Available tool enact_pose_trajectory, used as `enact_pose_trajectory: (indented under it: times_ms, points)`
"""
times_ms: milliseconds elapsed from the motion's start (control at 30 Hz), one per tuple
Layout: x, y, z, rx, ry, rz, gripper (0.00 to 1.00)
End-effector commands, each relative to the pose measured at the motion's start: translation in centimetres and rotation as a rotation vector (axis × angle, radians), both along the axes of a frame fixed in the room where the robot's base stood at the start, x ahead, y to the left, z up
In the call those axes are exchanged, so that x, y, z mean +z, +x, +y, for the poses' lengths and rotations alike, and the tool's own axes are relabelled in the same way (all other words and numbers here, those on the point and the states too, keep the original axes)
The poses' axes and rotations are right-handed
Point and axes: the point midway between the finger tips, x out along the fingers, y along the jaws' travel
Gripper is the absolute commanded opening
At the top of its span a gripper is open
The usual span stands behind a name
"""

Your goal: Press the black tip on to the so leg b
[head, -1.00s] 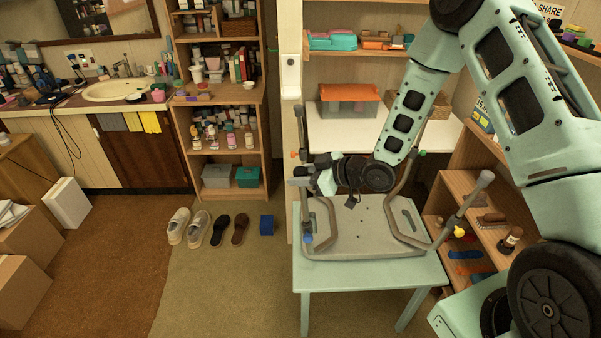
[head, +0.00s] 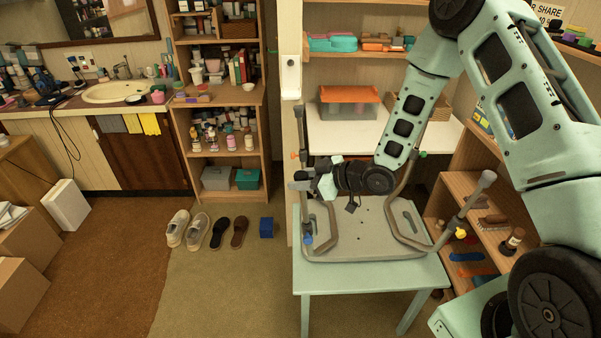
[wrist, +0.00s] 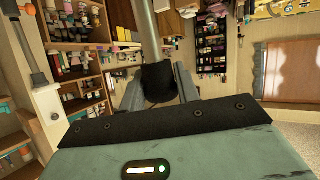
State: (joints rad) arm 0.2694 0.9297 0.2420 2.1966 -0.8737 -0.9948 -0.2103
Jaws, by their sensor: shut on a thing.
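A grey seat (head: 355,232) lies upside down on a small pale-green table, its bent tube legs pointing up. My gripper (head: 299,181) is level above the seat's left side, at the upper part of the front left leg, which has a blue button (head: 308,240). In the wrist view my gripper (wrist: 160,92) is shut on the black tip (wrist: 158,82). A grey leg tube (wrist: 146,32) runs up from the black tip in that picture and appears to meet it. How far the tube is inside is hidden. In the head view the fingers mostly hide the tip.
The pale-green table (head: 345,281) stands before a white counter (head: 340,137). The back left leg (head: 299,125) rises close behind my gripper. The front right leg (head: 468,207) stands up at the right, near a low wooden shelf (head: 485,245).

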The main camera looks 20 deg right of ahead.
Motion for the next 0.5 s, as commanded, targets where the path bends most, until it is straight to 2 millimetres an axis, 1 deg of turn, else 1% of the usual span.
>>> enact_pose_trajectory:
  times_ms: [500]
  points:
    - [-0.9, -0.01, -0.12, -0.001, -0.001, 0.002, 0.11]
